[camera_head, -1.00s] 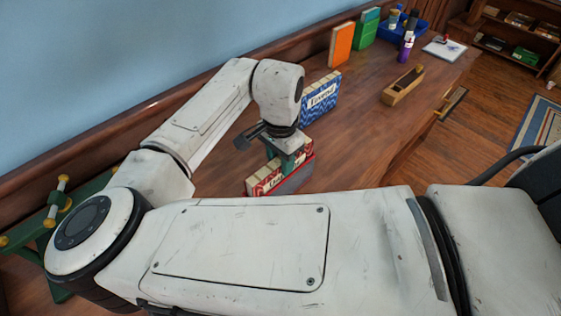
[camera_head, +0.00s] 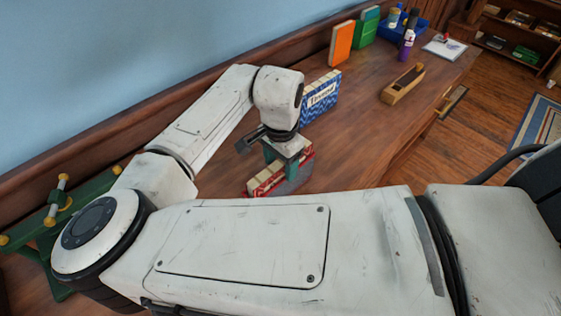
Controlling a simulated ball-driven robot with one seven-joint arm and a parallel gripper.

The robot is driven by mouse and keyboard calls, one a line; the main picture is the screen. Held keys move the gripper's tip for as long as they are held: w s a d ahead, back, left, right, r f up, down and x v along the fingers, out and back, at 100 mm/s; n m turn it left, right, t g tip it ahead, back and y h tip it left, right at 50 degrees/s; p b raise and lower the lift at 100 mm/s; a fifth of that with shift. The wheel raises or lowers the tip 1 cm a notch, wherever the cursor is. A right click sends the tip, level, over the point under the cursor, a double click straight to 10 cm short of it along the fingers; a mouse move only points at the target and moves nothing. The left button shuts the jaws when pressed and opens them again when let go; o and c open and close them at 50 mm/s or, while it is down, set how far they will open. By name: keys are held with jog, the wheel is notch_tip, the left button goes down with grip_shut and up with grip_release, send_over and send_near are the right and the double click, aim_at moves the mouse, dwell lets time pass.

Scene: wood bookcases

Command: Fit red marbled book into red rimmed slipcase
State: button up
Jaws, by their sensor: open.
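A red book with pale page blocks or panels (camera_head: 264,181) stands on the wooden bench below my gripper. Beside and around its right end is a grey case with a red edge (camera_head: 298,180), which looks like the red rimmed slipcase. The two overlap in this view, so how far the book sits inside the case cannot be told. The fingertips are partly hidden, and contact cannot be made out.
A blue patterned boxed book (camera_head: 320,97) stands behind my gripper. Orange (camera_head: 341,44) and green (camera_head: 366,29) books stand farther back. The bench's right middle is clear.

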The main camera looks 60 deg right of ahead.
notch_tip(320, 180, up, 12)
jog(key=b, duration=0.1)
jog(key=shift+r, duration=0.15)
dwell(0.8)
